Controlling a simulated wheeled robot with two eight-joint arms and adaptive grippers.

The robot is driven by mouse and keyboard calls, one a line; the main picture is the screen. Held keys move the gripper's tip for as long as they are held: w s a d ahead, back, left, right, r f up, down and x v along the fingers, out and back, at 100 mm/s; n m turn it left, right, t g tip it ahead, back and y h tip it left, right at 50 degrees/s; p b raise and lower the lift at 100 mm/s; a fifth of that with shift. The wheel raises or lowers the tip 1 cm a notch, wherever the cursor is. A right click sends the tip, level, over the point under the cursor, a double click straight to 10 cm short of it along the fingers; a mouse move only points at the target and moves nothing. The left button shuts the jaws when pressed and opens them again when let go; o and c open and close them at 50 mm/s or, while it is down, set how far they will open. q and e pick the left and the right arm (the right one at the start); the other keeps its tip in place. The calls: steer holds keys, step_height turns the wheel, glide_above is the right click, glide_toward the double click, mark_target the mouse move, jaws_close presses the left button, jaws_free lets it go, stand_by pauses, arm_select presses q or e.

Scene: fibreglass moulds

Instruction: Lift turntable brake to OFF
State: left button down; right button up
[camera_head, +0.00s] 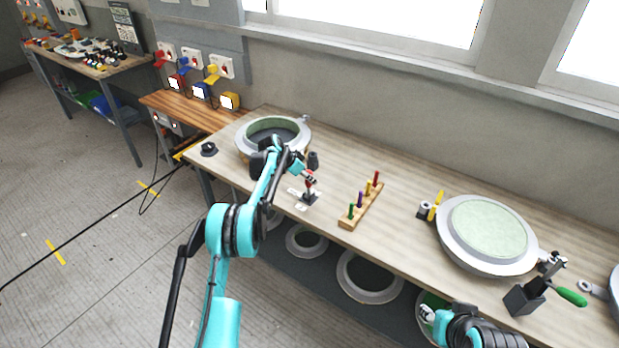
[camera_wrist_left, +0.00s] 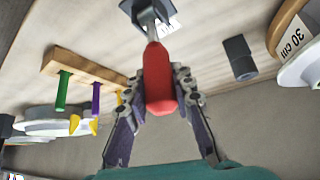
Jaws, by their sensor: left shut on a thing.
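The brake lever has a red handle (camera_wrist_left: 158,78) on a metal stem that rises from a dark base (camera_wrist_left: 140,8). In the head view its base (camera_head: 310,199) sits on the bench, with small white labels beside it. My left gripper (camera_head: 309,179) is shut on the red handle; in the left wrist view its fingers (camera_wrist_left: 160,85) press on both sides of it. Whether the lever is up or down is hard to tell. A round turntable (camera_head: 245,148) with a ring mould stands behind and left of the lever. My right gripper (camera_head: 428,313) shows only partly at the bottom.
A wooden rack (camera_head: 348,223) with several coloured pegs stands right of the lever. A dark cylinder (camera_head: 313,160) is close behind my left gripper. Farther right are a round mould (camera_head: 453,249) and a block with a green-handled tool (camera_head: 570,296). Bare bench lies between.

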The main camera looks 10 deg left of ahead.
arm_select(q)
steer(key=c, duration=1.6)
jaws_free()
steer(key=o, duration=0.3)
steer(key=shift+w+d+f, duration=0.1)
steer(key=shift+w, duration=0.05)
steer(key=v, duration=1.2)
